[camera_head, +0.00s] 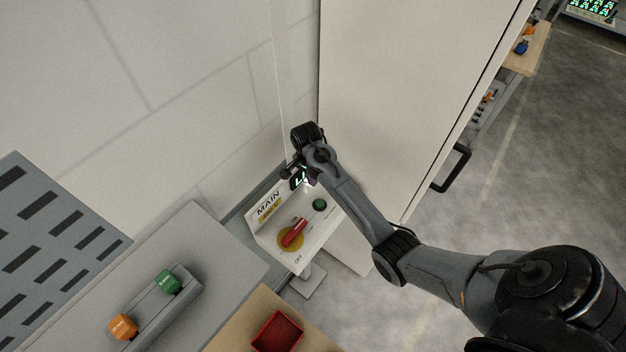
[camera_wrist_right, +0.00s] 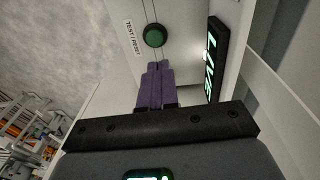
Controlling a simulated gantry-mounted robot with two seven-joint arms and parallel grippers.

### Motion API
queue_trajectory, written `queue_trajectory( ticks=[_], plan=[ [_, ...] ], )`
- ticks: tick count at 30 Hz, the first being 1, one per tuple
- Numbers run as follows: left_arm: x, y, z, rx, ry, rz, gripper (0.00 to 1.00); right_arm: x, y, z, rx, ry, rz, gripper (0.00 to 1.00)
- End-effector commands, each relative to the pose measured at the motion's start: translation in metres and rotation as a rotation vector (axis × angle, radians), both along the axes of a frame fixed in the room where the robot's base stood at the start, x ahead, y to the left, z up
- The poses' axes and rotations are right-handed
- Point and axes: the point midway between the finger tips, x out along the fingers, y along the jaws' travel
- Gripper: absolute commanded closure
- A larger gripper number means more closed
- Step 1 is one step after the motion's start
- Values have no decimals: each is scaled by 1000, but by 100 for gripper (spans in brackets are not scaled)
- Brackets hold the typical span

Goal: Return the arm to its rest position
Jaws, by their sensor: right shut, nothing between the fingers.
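My right arm (camera_head: 360,215) reaches in from the lower right of the head view. Its gripper (camera_head: 308,182) is above the far end of a white control panel (camera_head: 283,250) marked MAIN. In the right wrist view the purple fingers (camera_wrist_right: 155,86) are together, with nothing between them. They point at a green button (camera_wrist_right: 153,36) labelled TEST / RESET, with a visible gap. The green button (camera_head: 320,205) also shows in the head view. A lit display (camera_wrist_right: 213,60) is beside the fingers. My left gripper is not in view.
A red rotary handle (camera_head: 293,233) on a yellow disc is on the panel. A tall pale cabinet (camera_head: 400,80) with a black handle (camera_head: 452,168) stands behind my arm.

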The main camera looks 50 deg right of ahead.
Motion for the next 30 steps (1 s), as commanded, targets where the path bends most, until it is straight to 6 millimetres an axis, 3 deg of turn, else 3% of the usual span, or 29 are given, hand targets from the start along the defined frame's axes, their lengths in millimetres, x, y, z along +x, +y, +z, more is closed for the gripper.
queue_trajectory(
  ticks=[14, 19, 23, 27, 30],
  plan=[
    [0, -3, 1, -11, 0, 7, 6, 0, 0, 0, 0, 0, 0, 100],
    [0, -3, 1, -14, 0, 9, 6, -15, 0, -17, 1, 33, 0, 100],
    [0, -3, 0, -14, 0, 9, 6, -51, 4, -54, 2, 113, 5, 100],
    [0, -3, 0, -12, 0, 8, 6, -122, 19, -106, -6, 226, 46, 100],
    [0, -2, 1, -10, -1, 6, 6, -176, 40, -126, -18, 263, 120, 100]
  ],
)
